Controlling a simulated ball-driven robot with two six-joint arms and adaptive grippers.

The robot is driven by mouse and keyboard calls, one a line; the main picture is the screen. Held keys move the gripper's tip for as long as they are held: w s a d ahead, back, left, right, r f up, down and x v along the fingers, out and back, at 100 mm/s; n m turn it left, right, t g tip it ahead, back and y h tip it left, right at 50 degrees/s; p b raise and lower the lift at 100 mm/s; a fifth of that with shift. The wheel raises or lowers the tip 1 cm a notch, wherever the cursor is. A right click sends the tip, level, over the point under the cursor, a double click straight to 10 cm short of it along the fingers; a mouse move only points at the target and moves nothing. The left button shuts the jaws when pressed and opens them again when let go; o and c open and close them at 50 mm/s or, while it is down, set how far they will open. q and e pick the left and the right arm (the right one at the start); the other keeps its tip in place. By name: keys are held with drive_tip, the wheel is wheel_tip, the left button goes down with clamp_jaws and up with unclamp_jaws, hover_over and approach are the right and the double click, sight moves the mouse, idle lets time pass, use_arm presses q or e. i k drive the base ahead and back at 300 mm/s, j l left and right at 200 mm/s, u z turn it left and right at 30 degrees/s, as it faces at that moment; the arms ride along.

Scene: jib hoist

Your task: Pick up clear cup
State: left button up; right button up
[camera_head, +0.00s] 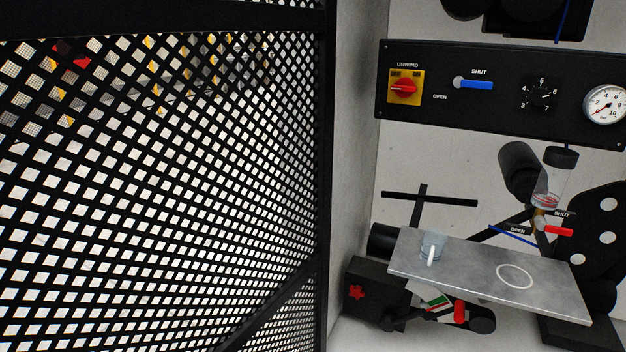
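The clear cup (432,244) stands upright near the left end of a grey metal shelf (465,274). A short white upright mark or part shows on its front; I cannot tell which. The cup is see-through, so its rim and edges are faint. A white ring (515,276) lies or is marked on the shelf to the right of the cup, apart from it. I can make out neither of my grippers in this view, and nothing is seen holding the cup.
A black mesh panel (165,190) fills the left side. Above the shelf are a black control panel (450,120) and a clear cylinder (553,182) with a dark cap, over a red-handled valve (557,231). Dark machinery (375,290) sits below the shelf.

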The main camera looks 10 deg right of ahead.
sight(433, 241)
drive_tip(key=z, duration=1.05)
